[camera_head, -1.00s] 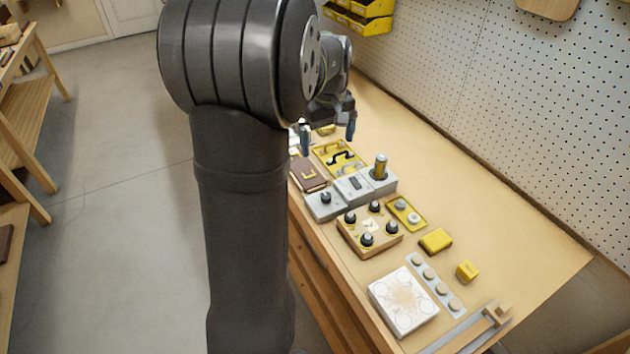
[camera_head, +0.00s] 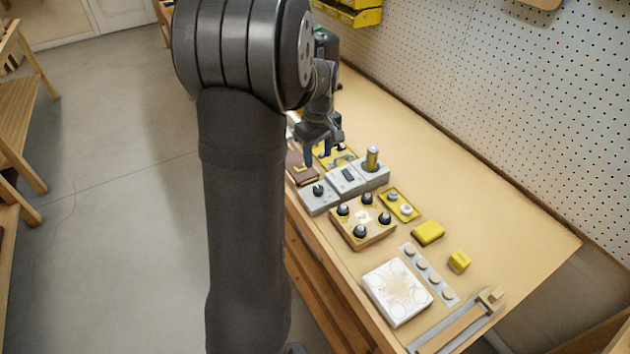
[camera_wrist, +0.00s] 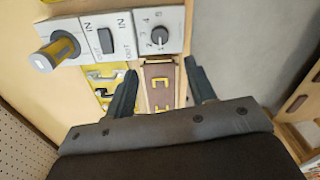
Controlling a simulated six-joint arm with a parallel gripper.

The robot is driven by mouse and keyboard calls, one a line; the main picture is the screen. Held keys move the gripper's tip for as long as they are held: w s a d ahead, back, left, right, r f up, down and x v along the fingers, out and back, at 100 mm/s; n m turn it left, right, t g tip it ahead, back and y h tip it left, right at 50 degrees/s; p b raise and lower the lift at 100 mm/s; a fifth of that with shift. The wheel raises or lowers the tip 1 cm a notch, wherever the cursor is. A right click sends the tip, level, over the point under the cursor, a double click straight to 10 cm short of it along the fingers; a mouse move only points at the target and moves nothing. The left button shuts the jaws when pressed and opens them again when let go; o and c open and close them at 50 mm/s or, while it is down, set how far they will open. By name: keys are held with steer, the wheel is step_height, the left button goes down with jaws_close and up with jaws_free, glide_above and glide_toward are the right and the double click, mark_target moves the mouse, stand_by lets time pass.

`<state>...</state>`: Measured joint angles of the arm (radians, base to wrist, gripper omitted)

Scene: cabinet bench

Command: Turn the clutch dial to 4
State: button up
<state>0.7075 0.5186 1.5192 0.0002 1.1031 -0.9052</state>
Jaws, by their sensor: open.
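The clutch dial (camera_wrist: 159,37) is a small dark round knob on a light grey block with numbers around it. It shows near the top of the wrist view; a 4 and a 5 lie on its far side, but I cannot tell surely which number it points at. In the head view the dial (camera_head: 318,189) sits at the near-left end of the grey panel row. My gripper (camera_wrist: 160,88) is open and empty, its fingers apart over the brown case. In the head view my gripper (camera_head: 324,153) hangs just behind the dial, not touching it.
A grey block with a dark rocker switch (camera_wrist: 106,40) adjoins the dial, then an upright yellow-banded cylinder (camera_head: 372,158). A brown case (camera_wrist: 160,72) and yellow tray (camera_wrist: 104,78) lie beside them. A wooden box with black knobs (camera_head: 365,236) stands in front.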

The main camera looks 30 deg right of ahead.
mark_target(318, 188)
step_height(318, 188, down, 12)
steer(key=shift+r, duration=0.1)
steer(key=shift+c, duration=0.2)
steer(key=c, duration=0.9)
